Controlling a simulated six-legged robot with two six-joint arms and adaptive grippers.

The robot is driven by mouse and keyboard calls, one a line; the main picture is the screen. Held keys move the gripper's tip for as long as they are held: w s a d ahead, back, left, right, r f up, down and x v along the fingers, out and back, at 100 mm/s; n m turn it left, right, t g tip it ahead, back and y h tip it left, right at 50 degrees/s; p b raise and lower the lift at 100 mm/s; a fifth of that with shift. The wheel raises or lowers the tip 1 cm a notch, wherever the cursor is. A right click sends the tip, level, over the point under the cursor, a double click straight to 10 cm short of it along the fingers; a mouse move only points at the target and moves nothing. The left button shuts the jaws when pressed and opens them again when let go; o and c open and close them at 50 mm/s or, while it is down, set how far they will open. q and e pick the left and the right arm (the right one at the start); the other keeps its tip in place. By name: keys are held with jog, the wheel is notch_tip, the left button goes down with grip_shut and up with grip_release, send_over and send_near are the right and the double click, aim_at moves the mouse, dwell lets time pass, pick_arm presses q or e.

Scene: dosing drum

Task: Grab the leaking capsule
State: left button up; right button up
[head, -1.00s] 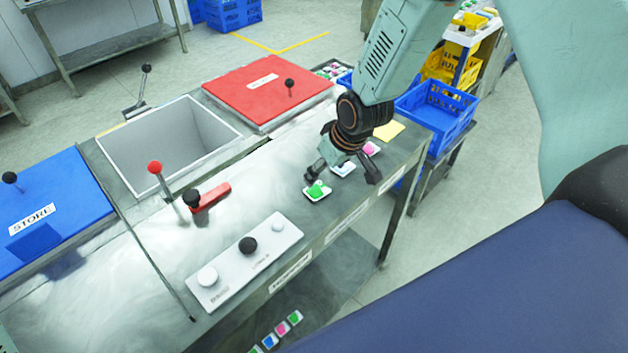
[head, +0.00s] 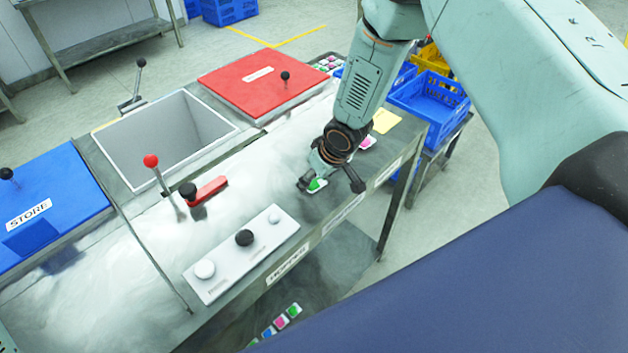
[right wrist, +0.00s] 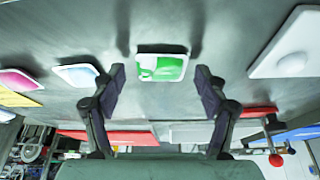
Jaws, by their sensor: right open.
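A small white-framed capsule with a green face (head: 316,186) lies on the steel bench near its front edge. In the right wrist view the same capsule (right wrist: 162,67) shows bright green with paler patches; I cannot tell for sure whether it leaks. My right gripper (head: 330,186) is open and points down over it. In the right wrist view, the fingers of my right gripper (right wrist: 160,80) stand to the left and right of the green capsule, apart from it. A blue capsule (right wrist: 77,75) and a pink capsule (right wrist: 17,81) lie beside it in a row. My left gripper is not in view.
A white panel with knobs (head: 222,268) lies left of the capsules. An open bin (head: 165,135), a red lid (head: 250,90) and a blue STORE lid (head: 70,200) line the bench. A red-knobbed lever (head: 151,161) stands upright. White mist drifts over the bench top.

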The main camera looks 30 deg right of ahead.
aim_at(317, 183)
jog(key=shift+w+f, duration=0.2)
jog(key=shift+w, duration=0.05)
jog(key=shift+s+a+r, duration=0.15)
jog(key=shift+s+r, duration=0.05)
jog(key=shift+s, duration=0.05)
jog(key=shift+c, duration=0.7)
jog(key=shift+s+r, duration=0.1)
jog(key=shift+s, duration=0.05)
jog(key=c, duration=0.3)
jog(key=shift+w+f, duration=0.25)
jog(key=shift+w, duration=0.05)
jog(key=c, duration=0.4)
jog(key=shift+s+r, duration=0.15)
jog(key=shift+r, duration=0.4)
jog(key=shift+r+p, duration=2.4)
jog(key=shift+r, duration=2.2)
